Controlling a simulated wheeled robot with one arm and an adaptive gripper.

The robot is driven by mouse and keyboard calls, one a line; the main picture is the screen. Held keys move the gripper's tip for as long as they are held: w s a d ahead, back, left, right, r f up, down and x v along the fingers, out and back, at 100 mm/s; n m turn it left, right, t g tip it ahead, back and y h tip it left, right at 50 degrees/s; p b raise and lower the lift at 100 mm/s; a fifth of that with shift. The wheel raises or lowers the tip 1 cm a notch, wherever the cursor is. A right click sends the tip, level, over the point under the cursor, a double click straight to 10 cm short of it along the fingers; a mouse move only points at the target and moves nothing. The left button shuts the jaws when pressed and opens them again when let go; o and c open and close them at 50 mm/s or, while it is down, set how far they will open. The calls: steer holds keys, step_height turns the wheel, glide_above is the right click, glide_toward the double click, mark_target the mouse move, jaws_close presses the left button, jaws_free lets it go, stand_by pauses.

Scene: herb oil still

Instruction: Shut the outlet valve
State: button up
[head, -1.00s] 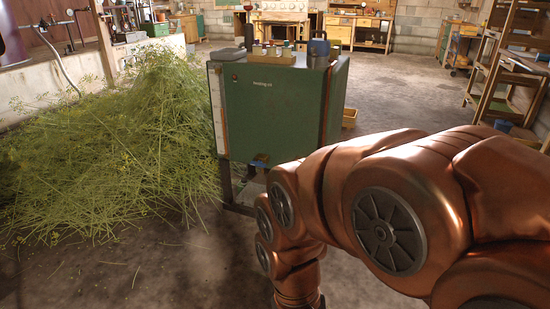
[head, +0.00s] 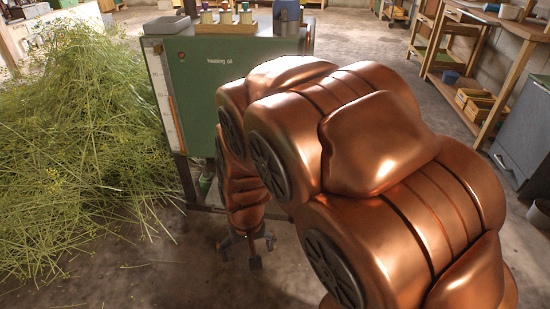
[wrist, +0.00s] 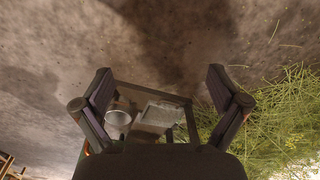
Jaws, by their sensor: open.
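The green tank marked "heating oil" (head: 235,62) stands on dark legs ahead of me. The outlet valve cannot be made out; my arm covers the tank's lower right front in the head view. My gripper (head: 247,250) points down in front of the tank, low over the floor. In the wrist view my gripper (wrist: 160,72) has its fingers wide apart with nothing held. Beyond them, apart from the fingers, are a dark frame (wrist: 152,91), a round pale container (wrist: 118,121) and a pale grey flat-sided object (wrist: 158,115).
A large heap of cut herbs (head: 70,150) lies left of the tank; it also shows in the wrist view (wrist: 275,120). Small pots (head: 226,17) and a blue-grey can (head: 287,17) stand on the tank. Wooden shelves (head: 455,60) stand at right. Floor behind the tank is clear.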

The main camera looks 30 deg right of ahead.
steer(key=w+d+f+m+t+h, duration=0.2)
steer(key=w+d+f, duration=0.2)
steer(key=w, duration=0.4)
steer(key=w+d+f+m+t+h, duration=0.1)
steer(key=w+d+f+m+t, duration=0.15)
steer(key=w+d, duration=0.4)
steer(key=shift+w+d+f+t+h+b, duration=0.1)
steer(key=shift+w+d+t+h+b, duration=1.05)
steer(key=shift+w+d, duration=1.85)
steer(key=shift+w+d+r+t+h+b, duration=0.1)
steer(key=shift+w+d+t+h+b, duration=0.35)
steer(key=shift+w+d+t+h, duration=1.95)
steer(key=shift+w+d+f+t+h+b, duration=0.1)
steer(key=shift+w+d+t+h+b, duration=0.65)
steer(key=shift+w+d, duration=2.85)
steer(key=shift+s, duration=0.1)
steer(key=c, duration=1)
